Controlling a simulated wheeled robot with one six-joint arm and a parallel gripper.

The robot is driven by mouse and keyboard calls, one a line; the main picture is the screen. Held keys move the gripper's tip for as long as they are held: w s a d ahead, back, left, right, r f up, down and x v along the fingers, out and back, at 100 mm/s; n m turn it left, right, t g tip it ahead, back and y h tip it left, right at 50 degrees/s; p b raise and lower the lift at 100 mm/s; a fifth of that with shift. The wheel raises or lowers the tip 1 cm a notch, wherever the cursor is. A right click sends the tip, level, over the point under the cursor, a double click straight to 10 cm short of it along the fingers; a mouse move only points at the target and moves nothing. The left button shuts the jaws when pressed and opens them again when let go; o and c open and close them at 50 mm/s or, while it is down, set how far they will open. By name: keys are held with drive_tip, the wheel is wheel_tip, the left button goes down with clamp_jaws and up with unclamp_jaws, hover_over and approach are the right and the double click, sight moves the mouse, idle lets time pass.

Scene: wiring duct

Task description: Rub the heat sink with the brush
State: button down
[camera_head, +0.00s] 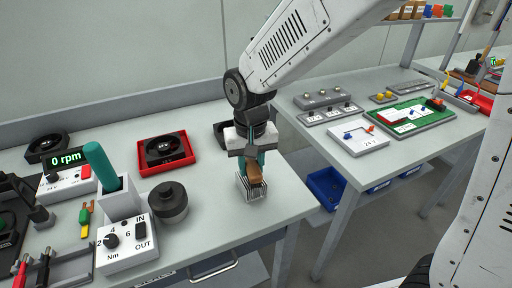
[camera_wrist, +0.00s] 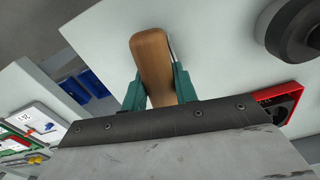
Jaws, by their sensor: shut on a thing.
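My gripper (camera_head: 252,160) has teal fingers shut on the brown wooden brush (camera_head: 256,175). The brush also shows in the wrist view (camera_wrist: 153,62), between the two teal fingers. The heat sink (camera_head: 243,189), a small pale block with dark fins, stands near the front right edge of the left table. The brush is right over the heat sink in the head view and hides part of it. The bristles are hidden, so I cannot tell whether they touch the fins. In the wrist view the brush hides most or all of the heat sink.
A dark round knob-like cylinder (camera_head: 168,203) stands left of the heat sink. A red tray with a fan (camera_head: 166,154) is behind it. A white torque box (camera_head: 127,245) and a grey holder with a teal handle (camera_head: 103,166) stand further left. Blue bins (camera_head: 326,187) are below the right table.

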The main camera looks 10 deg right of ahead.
drive_tip(key=shift+r, duration=2.65)
drive_tip(key=shift+f, duration=0.1)
